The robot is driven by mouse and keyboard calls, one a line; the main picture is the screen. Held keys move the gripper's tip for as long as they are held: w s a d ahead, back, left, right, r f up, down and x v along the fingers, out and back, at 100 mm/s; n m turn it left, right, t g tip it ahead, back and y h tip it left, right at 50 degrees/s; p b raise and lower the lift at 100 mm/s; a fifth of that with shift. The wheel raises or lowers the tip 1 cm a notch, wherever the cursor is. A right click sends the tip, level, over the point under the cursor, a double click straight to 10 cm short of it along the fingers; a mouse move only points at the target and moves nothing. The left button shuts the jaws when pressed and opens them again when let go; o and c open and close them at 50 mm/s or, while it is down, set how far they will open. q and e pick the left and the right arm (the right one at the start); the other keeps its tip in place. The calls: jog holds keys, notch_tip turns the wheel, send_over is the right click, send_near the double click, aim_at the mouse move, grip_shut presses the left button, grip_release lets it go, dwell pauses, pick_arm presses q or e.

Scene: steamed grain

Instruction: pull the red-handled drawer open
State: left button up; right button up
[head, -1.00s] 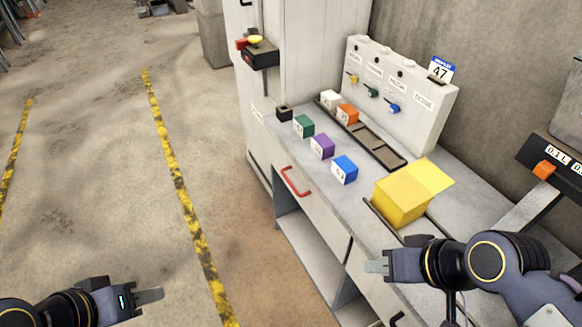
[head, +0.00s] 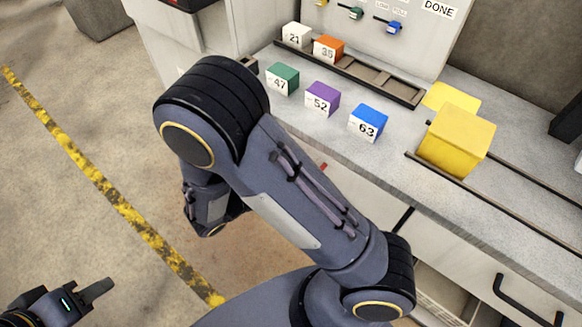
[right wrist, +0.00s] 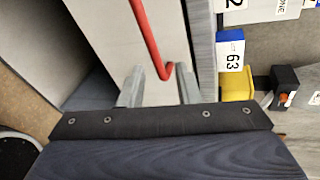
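The red handle (right wrist: 142,25) runs down the pale drawer front (right wrist: 105,35) in the right wrist view. My right gripper (right wrist: 160,84) is open, with its two fingers on either side of the handle's lower end in the picture. I cannot tell whether either finger touches it. In the head view my right arm hides most of the drawer and handle; only a small red bit of the handle (head: 323,166) shows. My left gripper (head: 97,290) is low at the left over the floor, away from the counter; its finger opening is unclear.
On the counter (head: 400,165) stand green (head: 282,79), purple (head: 322,98) and blue (head: 368,122) numbered blocks and a yellow box (head: 457,140). White and orange blocks sit in a dark rack (head: 375,78). A black-handled drawer (head: 515,295) is at lower right.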

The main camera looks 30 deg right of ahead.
jog(key=w+d+f+n, duration=0.1)
jog(key=d, duration=0.1)
jog(key=w+d+f+n+t, duration=0.1)
jog(key=w, duration=0.1)
jog(key=w+d+f+n+t+b, duration=0.1)
jog(key=d, duration=0.1)
jog(key=shift+w+d+h, duration=0.2)
jog(key=shift+d+h, duration=0.1)
grip_shut()
